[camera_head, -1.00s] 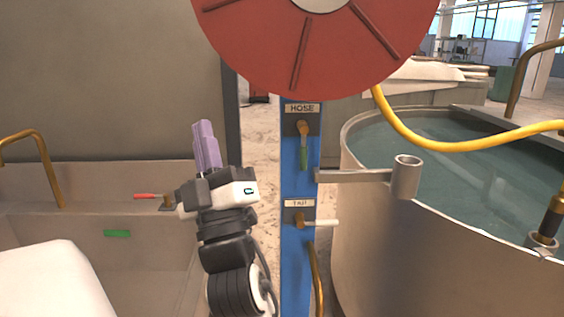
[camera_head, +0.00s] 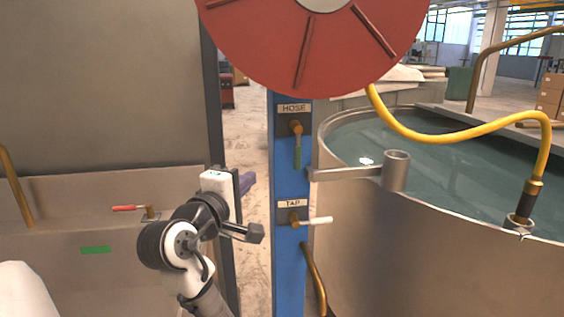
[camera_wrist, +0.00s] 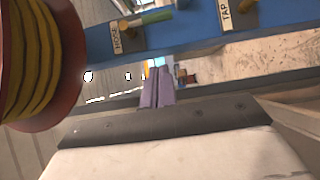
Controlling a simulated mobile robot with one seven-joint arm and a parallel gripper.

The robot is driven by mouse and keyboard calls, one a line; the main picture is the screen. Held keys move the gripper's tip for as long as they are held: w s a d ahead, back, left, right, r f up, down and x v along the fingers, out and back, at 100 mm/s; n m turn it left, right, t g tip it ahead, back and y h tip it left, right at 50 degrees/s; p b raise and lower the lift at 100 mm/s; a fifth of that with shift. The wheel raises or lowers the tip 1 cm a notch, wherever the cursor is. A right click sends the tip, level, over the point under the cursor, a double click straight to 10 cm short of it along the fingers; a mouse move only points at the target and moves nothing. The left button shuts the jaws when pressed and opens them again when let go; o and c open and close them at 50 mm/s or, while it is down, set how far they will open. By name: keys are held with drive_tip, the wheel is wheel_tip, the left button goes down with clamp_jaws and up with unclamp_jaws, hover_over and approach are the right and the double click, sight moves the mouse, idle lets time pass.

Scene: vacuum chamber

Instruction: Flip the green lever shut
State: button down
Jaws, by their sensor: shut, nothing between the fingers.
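The green lever (camera_head: 297,153) hangs straight down from its brass valve (camera_head: 296,128) under the HOSE label on the blue post. In the wrist view the green lever (camera_wrist: 155,17) shows near the top edge, beside the HOSE label. My gripper (camera_head: 247,182) has purple fingers and is left of the blue post, lower than the green lever and apart from it. In the wrist view my gripper (camera_wrist: 157,88) shows its two fingers close together, with nothing between them.
A TAP valve with a white lever (camera_head: 318,220) sits lower on the blue post (camera_head: 288,262). A red hose reel (camera_head: 310,60) is above. A metal holder (camera_head: 396,170) juts right over the water tank (camera_head: 420,270). A red lever (camera_head: 128,208) is on the left basin.

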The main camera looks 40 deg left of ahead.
sight(300, 160)
drive_tip(key=shift+w+d+p+x, duration=0.15)
drive_tip(key=shift+d+p+x, duration=0.45)
drive_tip(key=shift+x, duration=1.55)
drive_tip(key=shift+w+d+p+x, duration=0.1)
drive_tip(key=shift+d+p+x, duration=0.2)
drive_tip(key=shift+p+x, duration=1.2)
drive_tip(key=shift+w+d+p+x, duration=0.15)
drive_tip(key=shift+d+x, duration=0.3)
drive_tip(key=shift+x, duration=2.3)
drive_tip(key=shift+w+d+f+n+b, duration=0.25)
drive_tip(key=shift+d+n+b, duration=0.1)
drive_tip(key=shift+n, duration=0.15)
drive_tip(key=n+t, duration=0.1)
drive_tip(key=w+d+n+t+y+b, duration=0.1)
drive_tip(key=n, duration=0.1)
drive_tip(key=shift+w+d+f, duration=0.15)
drive_tip(key=shift+w+f, duration=0.15)
drive_tip(key=shift+w, duration=0.05)
drive_tip(key=w+d+r+n+g+y, duration=0.2)
drive_tip(key=n+y, duration=0.4)
drive_tip(key=n, duration=0.4)
drive_tip(key=w+d+r+n+g+y+b, duration=0.1)
drive_tip(key=w+d+r+n+y, duration=0.1)
drive_tip(key=n+y, duration=0.5)
drive_tip(key=shift+w+d+r+n+g, duration=0.35)
drive_tip(key=shift+w+n, duration=0.45)
drive_tip(key=shift+n, duration=1.5)
drive_tip(key=shift+f, duration=0.1)
